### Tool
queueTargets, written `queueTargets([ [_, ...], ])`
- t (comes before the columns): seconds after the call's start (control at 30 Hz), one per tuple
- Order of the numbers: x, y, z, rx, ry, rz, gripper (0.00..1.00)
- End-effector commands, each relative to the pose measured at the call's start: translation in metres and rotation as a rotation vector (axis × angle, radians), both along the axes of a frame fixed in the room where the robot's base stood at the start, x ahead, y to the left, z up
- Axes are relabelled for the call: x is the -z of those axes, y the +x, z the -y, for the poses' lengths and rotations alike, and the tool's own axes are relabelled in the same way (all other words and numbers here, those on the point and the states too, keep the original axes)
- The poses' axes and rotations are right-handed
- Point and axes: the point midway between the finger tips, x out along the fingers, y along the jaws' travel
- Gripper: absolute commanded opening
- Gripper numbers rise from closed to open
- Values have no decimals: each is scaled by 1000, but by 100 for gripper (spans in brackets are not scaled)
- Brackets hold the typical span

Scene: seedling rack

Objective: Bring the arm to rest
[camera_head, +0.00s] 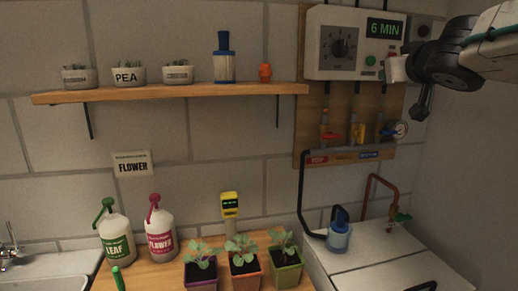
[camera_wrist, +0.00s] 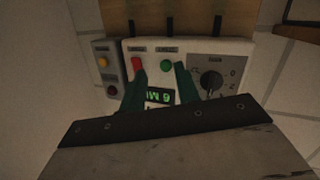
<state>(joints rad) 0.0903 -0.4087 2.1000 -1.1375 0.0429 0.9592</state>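My arm reaches in from the upper right of the head view. My gripper (camera_head: 396,68) is at the right side of the white timer box (camera_head: 325,62), and whether it touches the box cannot be told. In the wrist view my gripper (camera_wrist: 161,72) shows two dark green fingers apart with nothing held between them. The box face lies in front of them, with a green button (camera_wrist: 166,65), a red switch (camera_wrist: 136,63), a dial (camera_wrist: 210,80) and a lit display (camera_wrist: 160,96). The display reads 6 MIN in the head view.
A wooden shelf (camera_head: 190,91) with pots and a blue bottle (camera_head: 223,60) runs left of the box. Valves and pipes (camera_head: 355,130) hang below it. Several potted seedlings, a LEAF bottle (camera_head: 116,243) and a FLOWER bottle (camera_head: 159,235) stand on the bench. A small switch box (camera_wrist: 107,70) sits beside the timer.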

Motion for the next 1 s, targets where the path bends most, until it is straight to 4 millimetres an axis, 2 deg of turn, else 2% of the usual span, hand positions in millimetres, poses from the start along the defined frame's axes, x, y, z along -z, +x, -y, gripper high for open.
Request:
queueTargets([
  [0.1,57,-33,31,171,-25,-193,32],
  [0.23,121,-82,45,276,-25,-447,32],
  [0.37,180,-138,39,297,-1,-713,32],
  [0.53,244,-218,8,220,64,-1042,32],
  [0.7,282,-286,-30,93,159,-1276,32],
  [0.8,294,-311,-49,46,221,-1329,32],
  [1.0,293,-315,-53,33,222,-1303,32],
])
